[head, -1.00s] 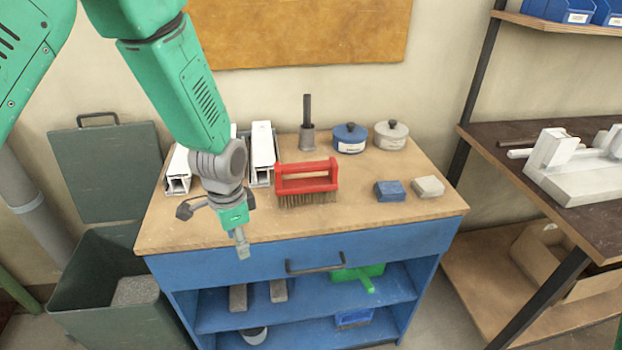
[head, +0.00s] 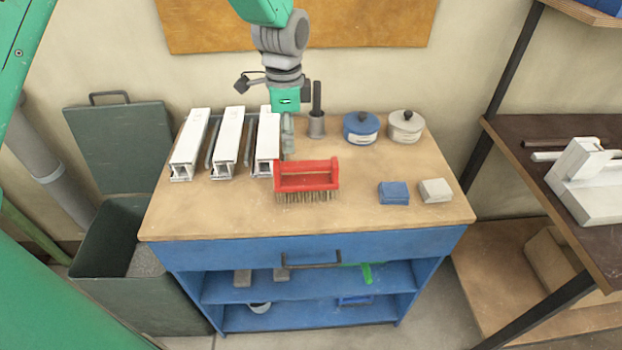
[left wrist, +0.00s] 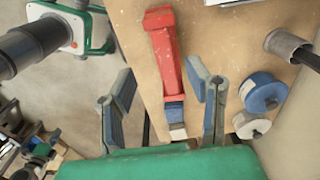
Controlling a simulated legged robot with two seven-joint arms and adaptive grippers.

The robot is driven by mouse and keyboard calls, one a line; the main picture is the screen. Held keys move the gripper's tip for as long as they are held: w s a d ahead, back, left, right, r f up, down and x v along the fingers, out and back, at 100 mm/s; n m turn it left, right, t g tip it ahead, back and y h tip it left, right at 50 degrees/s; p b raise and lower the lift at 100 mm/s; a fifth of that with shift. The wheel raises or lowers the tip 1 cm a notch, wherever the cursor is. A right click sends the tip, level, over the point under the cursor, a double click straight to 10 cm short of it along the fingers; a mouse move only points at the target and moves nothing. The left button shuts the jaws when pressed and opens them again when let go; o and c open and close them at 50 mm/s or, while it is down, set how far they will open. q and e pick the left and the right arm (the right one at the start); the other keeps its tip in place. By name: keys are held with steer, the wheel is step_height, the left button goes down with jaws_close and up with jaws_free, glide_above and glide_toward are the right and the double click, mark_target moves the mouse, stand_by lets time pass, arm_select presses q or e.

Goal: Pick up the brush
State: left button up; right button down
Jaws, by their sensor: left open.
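The brush (head: 307,177) has a red frame handle and brown bristles pointing down. It stands on the wooden bench top near the middle, in front of the cup. In the left wrist view the red brush (left wrist: 164,45) lies beyond and between my fingers. My left gripper (head: 288,146) is open and empty, behind the brush in the head view, beside the right-hand white profile. In the left wrist view the two fingers (left wrist: 160,75) are spread apart, with no visible contact with the brush. My right gripper is not in view.
Three white profiles (head: 228,140) lie left of the brush. A cup with a dark rod (head: 316,125), a blue pot (head: 361,128) and a pale pot (head: 405,127) stand behind. A blue block (head: 393,193) and a pale block (head: 436,190) lie right. The front strip is clear.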

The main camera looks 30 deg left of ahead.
mark_target(285, 164)
arm_select(q)
steer(key=f, duration=0.4)
steer(key=shift+w+a+f, duration=0.2)
steer(key=shift+a+f, duration=0.05)
steer(key=shift+f, duration=0.05)
steer(key=f, duration=0.2)
steer(key=a+f+p, duration=0.1)
steer(key=f, duration=0.1)
steer(key=shift+s+f, duration=0.1)
steer(key=shift+s, duration=0.25)
steer(key=shift+w+f, duration=0.1)
steer(key=shift+f, duration=0.35)
steer(key=shift+r, duration=0.1)
jaws_close()
